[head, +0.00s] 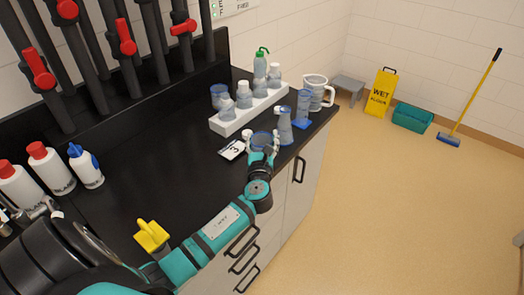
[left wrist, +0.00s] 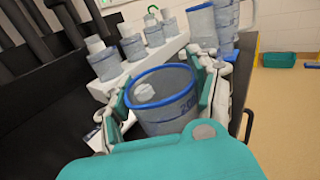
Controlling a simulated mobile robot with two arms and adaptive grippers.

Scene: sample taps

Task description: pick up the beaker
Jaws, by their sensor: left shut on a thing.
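The beaker (left wrist: 165,100) is clear with a blue rim. In the left wrist view it stands between the two fingers of my left gripper (left wrist: 165,90), which is shut on it, one finger on each side. In the head view the beaker (head: 261,140) shows just beyond my left gripper (head: 262,150), near the front edge of the black counter (head: 165,185). Its lower part is hidden by the gripper there. I cannot tell whether its base touches the counter. My right gripper is not in view.
A small numbered card (head: 232,150) lies left of the gripper.

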